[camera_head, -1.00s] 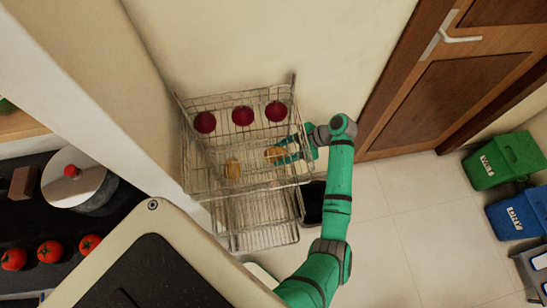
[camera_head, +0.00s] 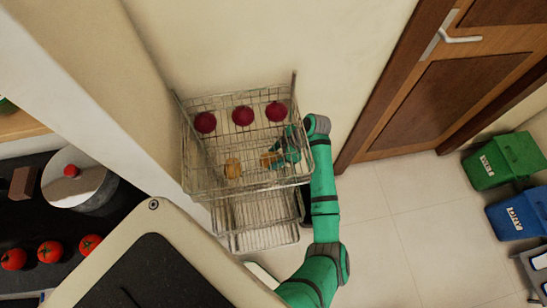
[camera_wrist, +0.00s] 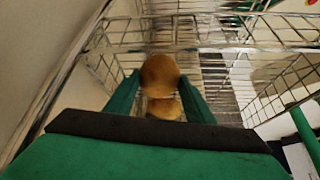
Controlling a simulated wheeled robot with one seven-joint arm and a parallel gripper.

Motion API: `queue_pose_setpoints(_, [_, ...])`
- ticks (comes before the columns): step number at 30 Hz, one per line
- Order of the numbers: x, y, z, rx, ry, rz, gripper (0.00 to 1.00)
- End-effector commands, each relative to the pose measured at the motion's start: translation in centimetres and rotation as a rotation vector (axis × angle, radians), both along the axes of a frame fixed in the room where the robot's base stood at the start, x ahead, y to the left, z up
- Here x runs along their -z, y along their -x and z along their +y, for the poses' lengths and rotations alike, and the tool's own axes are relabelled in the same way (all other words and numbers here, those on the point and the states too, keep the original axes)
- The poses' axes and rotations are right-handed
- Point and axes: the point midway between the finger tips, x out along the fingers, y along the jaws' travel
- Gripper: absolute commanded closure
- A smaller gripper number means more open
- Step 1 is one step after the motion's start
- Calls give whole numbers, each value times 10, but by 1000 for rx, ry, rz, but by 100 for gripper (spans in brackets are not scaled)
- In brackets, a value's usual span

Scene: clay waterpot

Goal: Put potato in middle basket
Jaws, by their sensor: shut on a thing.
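A brown potato (camera_head: 268,159) is held in my gripper (camera_head: 275,160), which reaches into the wire basket stand from the right. In the wrist view the held potato (camera_wrist: 160,73) sits between the green fingertips (camera_wrist: 159,82). A second potato (camera_head: 232,168) lies in the stand to the left of the held one; in the wrist view another potato (camera_wrist: 165,108) shows partly behind the held one. The wire stand (camera_head: 250,185) has several tiers, the lower ones showing toward the picture's bottom. I cannot tell for sure which tier the held potato is at, or whether it touches the wire.
Three dark red round vegetables (camera_head: 242,115) sit in a row toward the back of the stand. A wall stands behind and left of it. A wooden door (camera_head: 440,80), a green bin (camera_head: 503,160) and a blue bin (camera_head: 520,215) are at right. The floor between is clear.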

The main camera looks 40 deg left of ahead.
Motion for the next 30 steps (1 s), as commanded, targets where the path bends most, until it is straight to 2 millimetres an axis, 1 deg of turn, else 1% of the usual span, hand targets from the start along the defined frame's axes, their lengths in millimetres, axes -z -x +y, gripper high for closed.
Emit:
queue_pose_setpoints(3, [10, 0, 0, 2, 6, -5, 77])
queue_pose_setpoints(6, [15, 0, 0, 1, 7, -5, 77])
queue_pose_setpoints(17, [17, 0, 0, 0, 4, -4, 77])
queue_pose_setpoints(18, [18, 0, 0, 0, 4, -4, 47])
queue_pose_setpoints(20, [18, 0, 0, 0, 4, -4, 32])
queue_pose_setpoints(30, [16, 0, 0, 0, 5, -5, 32])
